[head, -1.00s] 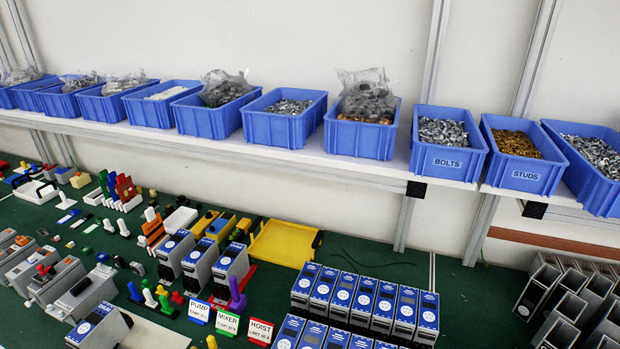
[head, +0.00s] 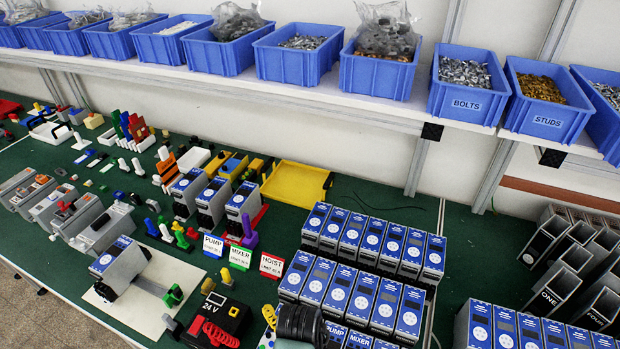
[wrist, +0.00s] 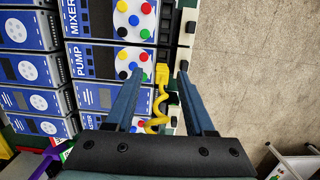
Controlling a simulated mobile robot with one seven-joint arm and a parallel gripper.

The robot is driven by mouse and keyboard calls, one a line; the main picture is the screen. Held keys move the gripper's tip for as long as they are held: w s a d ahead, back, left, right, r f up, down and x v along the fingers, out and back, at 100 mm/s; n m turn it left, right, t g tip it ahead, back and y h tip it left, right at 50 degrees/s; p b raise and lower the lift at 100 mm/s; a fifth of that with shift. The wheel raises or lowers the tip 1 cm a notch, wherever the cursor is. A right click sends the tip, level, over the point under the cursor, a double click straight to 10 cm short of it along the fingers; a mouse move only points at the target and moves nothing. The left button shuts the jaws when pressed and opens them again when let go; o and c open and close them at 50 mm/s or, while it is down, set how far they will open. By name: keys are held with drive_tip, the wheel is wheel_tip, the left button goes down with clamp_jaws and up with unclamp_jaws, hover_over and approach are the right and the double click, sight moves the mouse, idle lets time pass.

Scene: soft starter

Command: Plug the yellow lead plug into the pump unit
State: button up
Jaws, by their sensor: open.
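The yellow lead plug (wrist: 161,75) shows in the wrist view, with a coiled yellow lead running down from it. It lies beside the right edge of the pump unit (wrist: 88,62), a blue-fronted module marked PUMP. The unit's white face carries coloured round spots. My gripper (wrist: 160,70) is open, one blue finger on each side of the plug in the picture; I cannot tell whether they touch it. In the head view the PUMP unit (head: 337,331) is partly hidden at the bottom, beside a dark part of my arm.
The mixer unit (wrist: 100,18) adjoins the pump unit. Rows of similar blue modules (head: 372,240) stand nearby. A black 24 V box (head: 217,318) with a red coiled lead is at left. The bench edge and floor (wrist: 265,70) lie right in the wrist view. Blue bins (head: 468,84) fill the shelf.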

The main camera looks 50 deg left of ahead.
wheel_tip(320, 180, up, 10)
drive_tip(key=s+a, duration=0.1)
idle(0.8)
drive_tip(key=w+r+m+t+y+b, duration=0.25)
drive_tip(key=w+r+m, duration=0.2)
drive_tip(key=w, duration=0.35)
drive_tip(key=w+r+m+t+y+b, duration=0.2)
drive_tip(key=w+r+m+t, duration=0.15)
drive_tip(key=w+r, duration=0.35)
drive_tip(key=w+d+r+m+t+b, duration=0.2)
drive_tip(key=w+d+r+m+t, duration=0.15)
drive_tip(key=r, duration=0.35)
drive_tip(key=w+d+r+m+t+b, duration=0.25)
drive_tip(key=w+r+t, duration=0.25)
drive_tip(key=r, duration=0.3)
drive_tip(key=s+d+r+m+t+h+b, duration=0.1)
drive_tip(key=s+d+r+m+t, duration=0.2)
drive_tip(key=r, duration=0.5)
drive_tip(key=s+d+r+m+t+h+b, duration=0.1)
drive_tip(key=s+d+r+m+t, duration=0.3)
drive_tip(key=d+r, duration=0.4)
drive_tip(key=s+d+r+m+t+h+b, duration=0.1)
drive_tip(key=s+d+r+m+t, duration=0.2)
drive_tip(key=s+d+r+t, duration=0.2)
wheel_tip(320, 180, up, 4)
drive_tip(key=shift+s+d+f+b, duration=0.15)
drive_tip(key=shift+s+f+b, duration=0.05)
drive_tip(key=shift+s+b, duration=0.2)
